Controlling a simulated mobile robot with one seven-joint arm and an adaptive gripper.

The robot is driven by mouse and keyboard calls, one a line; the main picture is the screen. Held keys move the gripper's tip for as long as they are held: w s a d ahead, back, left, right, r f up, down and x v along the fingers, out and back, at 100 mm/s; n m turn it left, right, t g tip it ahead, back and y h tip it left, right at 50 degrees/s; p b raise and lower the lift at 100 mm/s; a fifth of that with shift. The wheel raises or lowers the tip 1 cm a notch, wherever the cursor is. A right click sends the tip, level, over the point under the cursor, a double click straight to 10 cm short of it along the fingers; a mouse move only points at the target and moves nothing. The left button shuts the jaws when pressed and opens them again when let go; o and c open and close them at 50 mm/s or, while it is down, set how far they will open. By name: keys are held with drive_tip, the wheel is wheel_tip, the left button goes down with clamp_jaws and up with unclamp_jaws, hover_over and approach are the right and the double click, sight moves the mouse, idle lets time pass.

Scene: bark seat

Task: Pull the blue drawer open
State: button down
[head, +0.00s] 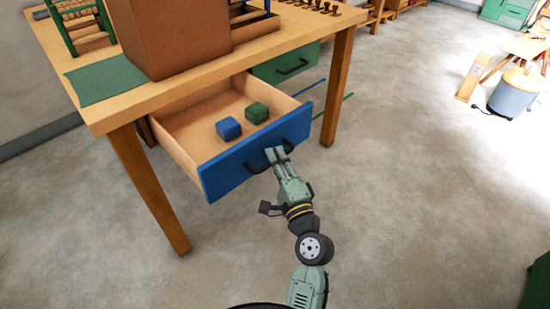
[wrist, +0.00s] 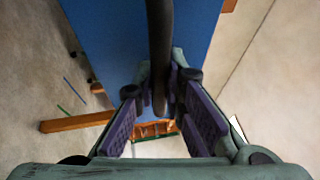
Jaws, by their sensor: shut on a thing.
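The blue drawer (head: 248,158) stands pulled well out from under the wooden table in the head view. Its blue front also fills the upper middle of the wrist view (wrist: 110,30). A dark bar handle (head: 257,167) is fixed on the front. My gripper (head: 278,153) is at the handle and shut on it. In the wrist view the handle (wrist: 160,45) runs between the two purple-padded fingers (wrist: 160,95). A blue cube (head: 228,128) and a green cube (head: 257,112) lie inside the open drawer.
The wooden table (head: 215,68) carries a brown box (head: 168,38) and a green mat (head: 105,79). A closed green drawer (head: 287,66) is beside the blue one. Table legs (head: 150,190) flank the drawer.

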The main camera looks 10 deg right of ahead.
drive_tip(key=c, duration=1.7)
unclamp_jaws()
drive_tip(key=shift+o, duration=0.2)
